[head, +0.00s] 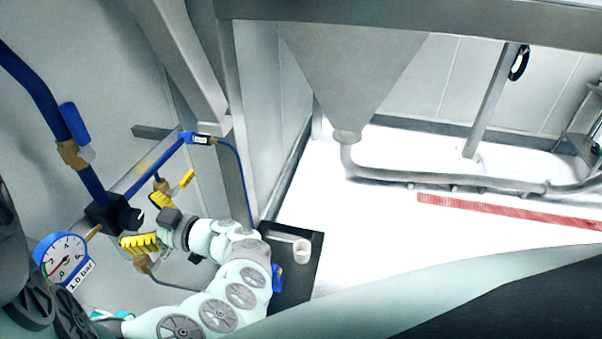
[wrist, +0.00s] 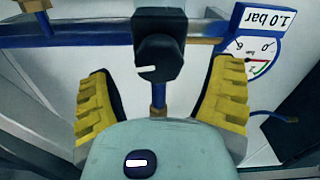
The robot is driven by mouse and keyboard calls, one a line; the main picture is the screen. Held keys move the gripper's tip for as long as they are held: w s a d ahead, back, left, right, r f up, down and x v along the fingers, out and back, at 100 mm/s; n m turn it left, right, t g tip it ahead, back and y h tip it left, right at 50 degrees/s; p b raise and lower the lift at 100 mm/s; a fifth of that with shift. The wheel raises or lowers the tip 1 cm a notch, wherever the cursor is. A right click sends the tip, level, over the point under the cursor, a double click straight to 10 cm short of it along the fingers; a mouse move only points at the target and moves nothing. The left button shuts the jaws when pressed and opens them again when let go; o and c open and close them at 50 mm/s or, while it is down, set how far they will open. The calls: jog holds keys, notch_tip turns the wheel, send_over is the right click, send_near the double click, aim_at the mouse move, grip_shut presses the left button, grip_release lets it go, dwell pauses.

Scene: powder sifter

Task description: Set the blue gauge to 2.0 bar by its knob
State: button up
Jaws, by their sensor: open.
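The blue-rimmed gauge (head: 62,257) is at the lower left of the head view, and its tag reads 1.0 bar. It also shows upside down at the right of the wrist view (wrist: 249,50). The black knob (wrist: 157,61), with a white mark on its face, sits on the blue pipe in the wrist view. It shows in the head view (head: 124,217) just right of the gauge. My gripper (wrist: 162,78) is open, its yellow ribbed fingers apart on either side of the knob, with visible gaps. In the head view, my gripper (head: 150,222) is close to the knob.
A blue-handled valve (head: 75,122) is on the pipe above the knob. A small display sensor (head: 201,140) and a yellow handle (head: 187,179) are near the upright post. A black tray (head: 305,272) with a white cup (head: 302,250) is right of my arm.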

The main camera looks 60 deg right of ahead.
aim_at(136, 220)
jog(key=shift+x, duration=1.5)
jog(key=shift+o, duration=0.3)
jog(key=c, duration=1.2)
